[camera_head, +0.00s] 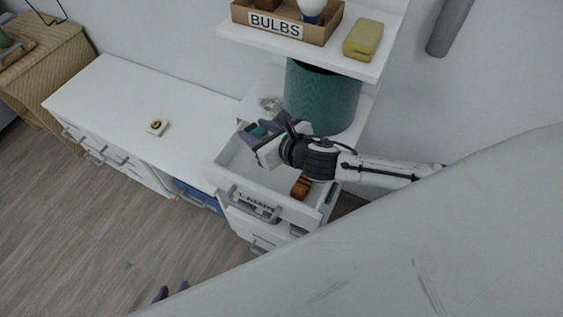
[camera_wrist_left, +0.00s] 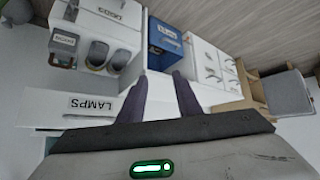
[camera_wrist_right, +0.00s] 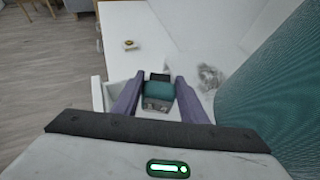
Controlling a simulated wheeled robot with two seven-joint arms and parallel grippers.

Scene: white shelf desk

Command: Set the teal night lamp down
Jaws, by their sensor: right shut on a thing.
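The teal night lamp (camera_wrist_right: 160,90) is between the purple fingers of my right gripper (camera_wrist_right: 156,100), which is shut on it. In the head view the lamp (camera_head: 259,130) is small and partly hidden by my right gripper (camera_head: 262,138), which is over the open white drawer (camera_head: 228,158). I cannot tell whether the lamp touches anything below. My left gripper (camera_head: 171,292) shows only its fingertips at the bottom of the head view. In the left wrist view its fingers (camera_wrist_left: 161,90) are apart with nothing between them.
A large teal cylinder (camera_head: 320,100) stands right behind my right gripper. An orange-brown object (camera_head: 301,187) lies in the drawer. Above is a shelf with a bulbs box (camera_head: 287,23) and a yellow block (camera_head: 362,40). The white desktop (camera_head: 120,105) at left is mostly clear, with a small item (camera_head: 157,127).

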